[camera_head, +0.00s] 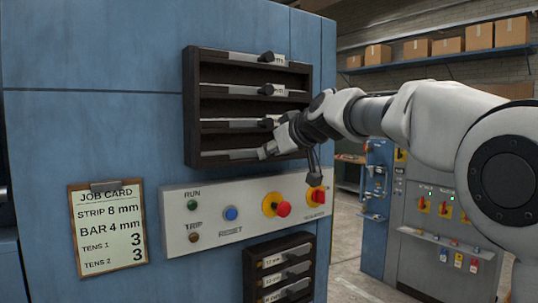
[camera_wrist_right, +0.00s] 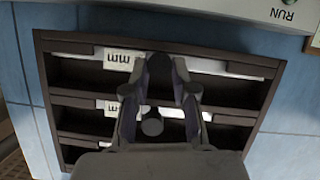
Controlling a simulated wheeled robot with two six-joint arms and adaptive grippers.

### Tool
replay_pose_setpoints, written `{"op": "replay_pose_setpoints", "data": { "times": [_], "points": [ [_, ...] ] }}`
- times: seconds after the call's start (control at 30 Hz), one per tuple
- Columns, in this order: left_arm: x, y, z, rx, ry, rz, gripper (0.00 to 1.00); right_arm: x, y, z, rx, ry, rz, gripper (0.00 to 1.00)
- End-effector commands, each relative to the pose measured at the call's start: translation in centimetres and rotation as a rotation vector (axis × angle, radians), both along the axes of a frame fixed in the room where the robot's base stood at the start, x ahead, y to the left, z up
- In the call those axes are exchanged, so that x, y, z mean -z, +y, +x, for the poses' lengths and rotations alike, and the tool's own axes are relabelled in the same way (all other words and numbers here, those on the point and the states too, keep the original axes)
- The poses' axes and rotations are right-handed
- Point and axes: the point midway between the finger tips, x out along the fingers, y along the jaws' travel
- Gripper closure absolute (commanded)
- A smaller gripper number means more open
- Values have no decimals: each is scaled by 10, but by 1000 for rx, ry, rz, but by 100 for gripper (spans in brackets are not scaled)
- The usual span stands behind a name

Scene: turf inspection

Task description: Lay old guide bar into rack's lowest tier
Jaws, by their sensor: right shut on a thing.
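The dark rack (camera_head: 188,110) is fixed to the blue cabinet front and has several tiers. The old guide bar (camera_head: 228,155), a pale flat strip, lies along the rack's lowest tier. My right gripper (camera_head: 268,150) is shut on the bar's right part at that tier; its fingers hide part of it. The right wrist view is upside down, so the lowest tier is at the top. There the bar (camera_wrist_right: 225,67) crosses behind my right gripper (camera_wrist_right: 168,65), beside a white "mm" tag (camera_wrist_right: 120,60). Whether the bar rests fully on the tier cannot be told. My left gripper is not in view.
Bars with black handles (camera_head: 270,57) sit in the upper tiers. Below the rack is a panel (camera_head: 245,205) with buttons and red knobs (camera_head: 283,209). A smaller dark rack (camera_head: 250,270) with tagged bars stands lower. A job card (camera_head: 108,228) hangs at left.

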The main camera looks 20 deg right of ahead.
Motion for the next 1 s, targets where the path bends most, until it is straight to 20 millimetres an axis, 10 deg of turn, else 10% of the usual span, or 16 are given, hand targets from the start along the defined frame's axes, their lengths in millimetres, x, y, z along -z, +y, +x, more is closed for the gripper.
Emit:
{"op": "replay_pose_setpoints", "data": {
  "times": [0.07,0.1,0.17,0.57,1.0],
  "points": [
    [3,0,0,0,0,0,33,2,0,0,1,-2,0,100],
    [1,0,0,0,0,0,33,1,0,0,1,-2,0,63],
    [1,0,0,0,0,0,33,1,0,0,1,-1,0,45],
    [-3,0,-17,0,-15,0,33,-2,-2,-7,0,0,0,45],
    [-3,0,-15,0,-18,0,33,-40,-29,-93,0,-2,2,45]
  ]
}}
